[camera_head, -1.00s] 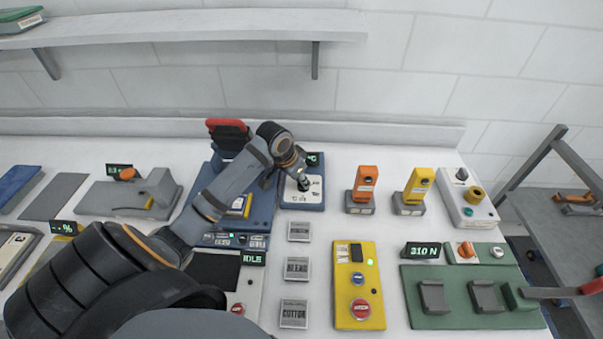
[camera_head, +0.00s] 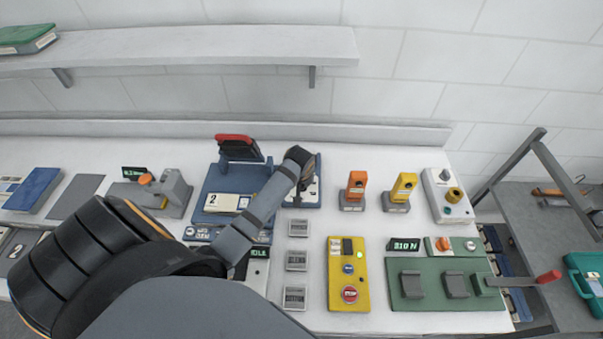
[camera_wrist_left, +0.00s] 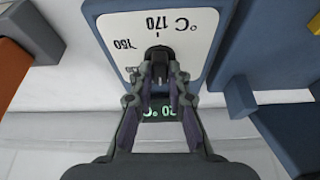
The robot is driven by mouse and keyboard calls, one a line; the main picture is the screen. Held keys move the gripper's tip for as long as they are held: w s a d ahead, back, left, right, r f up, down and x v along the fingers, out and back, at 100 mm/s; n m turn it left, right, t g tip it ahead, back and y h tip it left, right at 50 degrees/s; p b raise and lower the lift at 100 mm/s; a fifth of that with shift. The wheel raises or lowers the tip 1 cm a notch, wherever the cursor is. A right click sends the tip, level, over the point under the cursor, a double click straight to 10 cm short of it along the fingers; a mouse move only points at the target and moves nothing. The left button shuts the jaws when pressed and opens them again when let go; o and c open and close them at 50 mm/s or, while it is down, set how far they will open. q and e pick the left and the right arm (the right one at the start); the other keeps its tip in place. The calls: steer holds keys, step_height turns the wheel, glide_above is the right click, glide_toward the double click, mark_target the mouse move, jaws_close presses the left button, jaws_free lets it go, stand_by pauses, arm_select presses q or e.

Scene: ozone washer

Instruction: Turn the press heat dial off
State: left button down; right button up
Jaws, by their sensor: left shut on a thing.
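The heat dial is a small dark knob (camera_wrist_left: 158,54) on a white plate (camera_wrist_left: 120,28) marked °C, 170 and 150, which appears upside down in the left wrist view. My left gripper (camera_wrist_left: 160,76) is closed on the knob, with a finger on each side. A dark display with green digits (camera_wrist_left: 160,113) shows partly between the fingers; its full reading is hidden. In the head view, the blue dial unit (camera_head: 313,202) is mostly covered by my left arm, and the knob is hidden. My right gripper is not in view.
The blue press (camera_head: 213,179) with a red handle (camera_head: 235,138) stands left of the dial unit. An orange device (camera_head: 356,187) and a yellow device (camera_head: 402,188) stand to its right. A yellow control box (camera_head: 348,270) and several grey blocks are in front.

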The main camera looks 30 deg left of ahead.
arm_select(q)
steer(key=shift+n, duration=0.4)
steer(key=c, duration=1.3)
jaws_free()
steer(key=v, duration=1.2)
steer(key=shift+d, duration=0.15)
